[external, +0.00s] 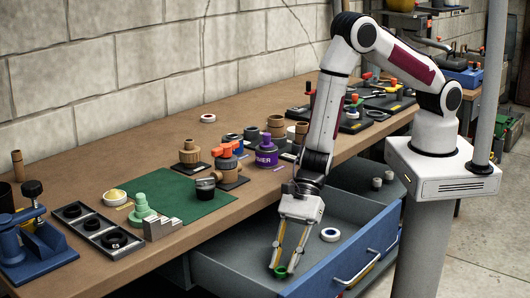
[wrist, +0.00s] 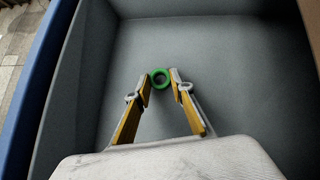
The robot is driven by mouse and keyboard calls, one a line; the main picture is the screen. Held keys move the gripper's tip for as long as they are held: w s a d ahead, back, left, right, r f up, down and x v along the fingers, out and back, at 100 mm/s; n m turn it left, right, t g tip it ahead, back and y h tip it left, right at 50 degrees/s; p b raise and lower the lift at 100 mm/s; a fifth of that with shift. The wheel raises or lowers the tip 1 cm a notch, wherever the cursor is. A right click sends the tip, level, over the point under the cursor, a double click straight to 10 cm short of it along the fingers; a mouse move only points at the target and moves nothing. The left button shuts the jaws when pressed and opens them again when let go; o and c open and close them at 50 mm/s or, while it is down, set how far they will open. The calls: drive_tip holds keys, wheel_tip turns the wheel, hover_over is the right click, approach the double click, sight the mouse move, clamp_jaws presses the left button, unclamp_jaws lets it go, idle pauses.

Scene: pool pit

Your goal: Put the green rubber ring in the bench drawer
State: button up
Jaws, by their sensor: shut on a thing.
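The green rubber ring (external: 281,271) is held between the fingertips of my gripper (external: 277,268). The ring also shows in the wrist view (wrist: 160,78), gripped from both sides by the tips of my gripper (wrist: 160,80). The bench drawer (external: 345,222) is pulled open below the worktop, with a grey inside and a blue front. My gripper points down into the drawer. In the wrist view the drawer's grey floor (wrist: 215,55) lies behind the ring. I cannot tell whether the ring touches the floor.
A white ring (external: 330,234) lies in the drawer, right of my gripper. The bench (external: 230,208) above carries a green mat (external: 175,196), a purple container (external: 267,155) and a tray of black rings (external: 95,230).

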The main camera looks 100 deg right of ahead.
drive_tip(key=shift+f, duration=0.3)
drive_tip(key=shift+f, duration=0.15)
drive_tip(key=o, duration=0.7)
drive_tip(key=shift+r, duration=0.2)
drive_tip(key=shift+v, duration=6)
drive_tip(key=shift+r, duration=0.15)
